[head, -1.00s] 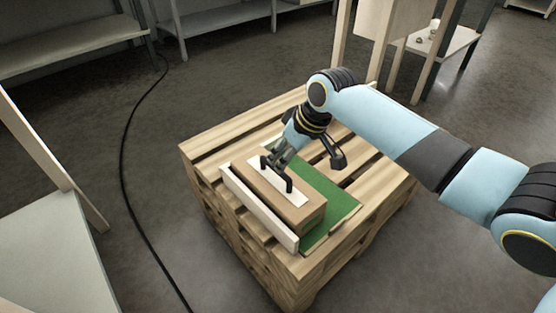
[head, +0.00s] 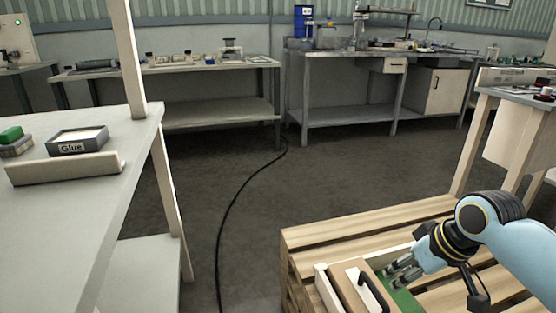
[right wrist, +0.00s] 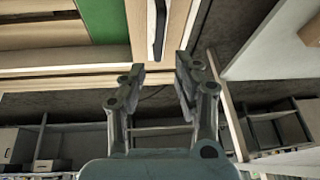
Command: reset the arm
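My right gripper (head: 436,287) is at the lower right of the head view, above the wooden pallet (head: 370,222). Its fingers are apart, with nothing between them in the right wrist view (right wrist: 160,68). A brown box (head: 347,289) with a black handle (head: 374,289) on top stands on the pallet, left of the gripper and cut off by the bottom edge. The handle (right wrist: 160,30) also shows beyond the fingertips in the right wrist view. A green mat (head: 404,300) lies beside the box, partly hidden by the gripper. My left gripper is not in view.
A pale strip (head: 328,290) runs along the box's left side. A grey table at left (head: 60,215) bears a tray marked Glue (head: 78,141). Workbenches (head: 385,53) line the back wall. A black cable (head: 235,197) crosses the open floor left of the pallet.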

